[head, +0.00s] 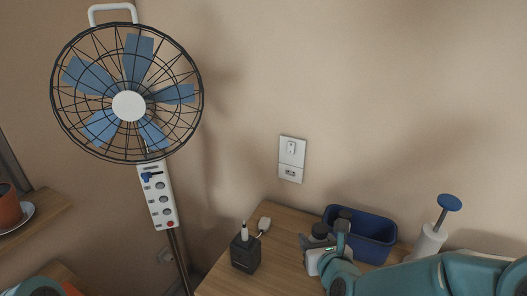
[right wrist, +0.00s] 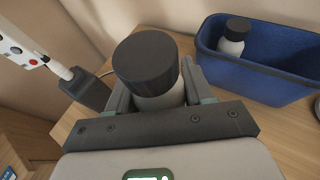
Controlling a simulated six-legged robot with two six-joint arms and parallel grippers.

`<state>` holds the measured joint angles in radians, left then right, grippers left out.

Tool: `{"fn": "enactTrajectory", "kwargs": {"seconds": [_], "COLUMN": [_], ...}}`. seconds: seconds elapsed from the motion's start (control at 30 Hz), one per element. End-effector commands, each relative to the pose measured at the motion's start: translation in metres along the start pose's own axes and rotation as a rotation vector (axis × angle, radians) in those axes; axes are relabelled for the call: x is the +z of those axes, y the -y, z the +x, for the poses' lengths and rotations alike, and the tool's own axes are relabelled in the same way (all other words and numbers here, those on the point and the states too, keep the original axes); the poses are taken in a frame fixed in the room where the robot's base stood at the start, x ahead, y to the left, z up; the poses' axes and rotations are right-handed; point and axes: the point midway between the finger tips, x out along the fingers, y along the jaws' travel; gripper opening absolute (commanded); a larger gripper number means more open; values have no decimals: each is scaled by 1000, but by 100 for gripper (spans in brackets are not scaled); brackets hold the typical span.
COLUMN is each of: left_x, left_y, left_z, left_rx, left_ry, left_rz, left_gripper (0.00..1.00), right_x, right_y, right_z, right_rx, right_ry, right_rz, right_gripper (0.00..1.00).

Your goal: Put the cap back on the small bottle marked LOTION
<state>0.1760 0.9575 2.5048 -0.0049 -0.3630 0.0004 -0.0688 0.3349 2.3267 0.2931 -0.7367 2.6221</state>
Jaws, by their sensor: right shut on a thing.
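My right gripper (head: 325,249) is shut on a pale bottle (right wrist: 160,101) above or at the wooden tabletop. A wide dark grey cap (right wrist: 146,62) sits over the top of this bottle, slightly tilted in the picture. I cannot tell how firmly it is seated. The bottle stands between the two fingers in the right wrist view. No LOTION marking is readable. A second pale bottle (right wrist: 231,46) with a dark cap (right wrist: 238,25) stands inside the blue bin. My left gripper is not in view.
The blue bin (head: 372,249) stands right beside my right gripper. A dark block (head: 245,256) with a white upright piece stands left on the wooden table (head: 284,267). A fan (head: 129,106) stands farther left.

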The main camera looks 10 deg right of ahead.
Motion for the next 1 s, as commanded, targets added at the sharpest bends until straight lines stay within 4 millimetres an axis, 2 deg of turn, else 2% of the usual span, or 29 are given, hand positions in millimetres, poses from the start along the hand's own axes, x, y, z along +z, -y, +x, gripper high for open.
{"fn": "enactTrajectory", "kwargs": {"seconds": [0.13, 0.23, 0.7, 0.83, 1.0], "left_x": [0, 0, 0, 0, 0], "left_y": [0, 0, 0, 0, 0], "left_z": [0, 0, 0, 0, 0], "left_rx": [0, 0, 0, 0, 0], "left_ry": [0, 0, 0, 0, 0], "left_rz": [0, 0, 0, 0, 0], "left_gripper": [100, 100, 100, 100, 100], "right_x": [0, -1, -11, -12, -14], "right_y": [-6, -22, -152, -177, -192], "right_z": [-1, -3, -27, -32, -34], "right_rx": [3, 6, 6, 4, 1], "right_ry": [1, 1, 2, 1, 0], "right_rz": [0, -2, -3, -1, 1], "right_gripper": [0, 0, 0, 0, 0]}}
